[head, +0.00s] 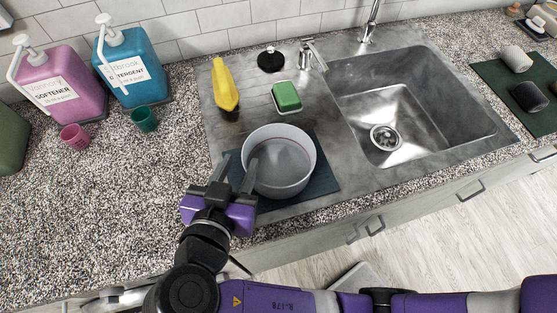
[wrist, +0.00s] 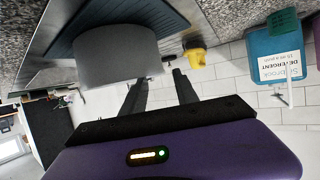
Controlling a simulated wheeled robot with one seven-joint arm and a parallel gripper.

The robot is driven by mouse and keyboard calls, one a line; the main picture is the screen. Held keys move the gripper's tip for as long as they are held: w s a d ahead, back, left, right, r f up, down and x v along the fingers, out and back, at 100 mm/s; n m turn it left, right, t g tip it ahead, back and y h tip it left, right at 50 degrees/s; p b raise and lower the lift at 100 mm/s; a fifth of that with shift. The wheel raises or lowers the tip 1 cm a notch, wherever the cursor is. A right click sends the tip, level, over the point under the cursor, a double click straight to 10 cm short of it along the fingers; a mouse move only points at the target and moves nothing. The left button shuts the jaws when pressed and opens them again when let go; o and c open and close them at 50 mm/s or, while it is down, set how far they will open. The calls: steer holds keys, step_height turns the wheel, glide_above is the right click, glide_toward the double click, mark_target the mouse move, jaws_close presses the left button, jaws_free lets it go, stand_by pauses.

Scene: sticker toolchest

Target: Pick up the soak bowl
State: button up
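The soak bowl (head: 280,165) is a round, light grey bowl standing upright on a dark mat (head: 322,178) left of the sink. It looks empty inside. My gripper (head: 238,163) is at the bowl's left side with its two fingers apart. The right finger overlaps the bowl's left rim in the head view; the left finger is outside the bowl over the mat's edge. In the wrist view the bowl's wall (wrist: 118,58) is close to the fingers (wrist: 160,78), with a gap between them. I cannot tell whether a finger touches the bowl.
A green sponge on a dish (head: 286,97), a yellow bottle (head: 225,85) and a black round item (head: 271,60) stand behind the bowl. The sink basin (head: 410,105) is to the right. Softener (head: 65,85) and detergent (head: 133,68) jugs stand at the back left.

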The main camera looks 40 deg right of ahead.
mark_target(249, 144)
steer(key=shift+p+x, duration=0.75)
steer(key=shift+x, duration=2.3)
steer(key=shift+a, duration=0.1)
jaws_close()
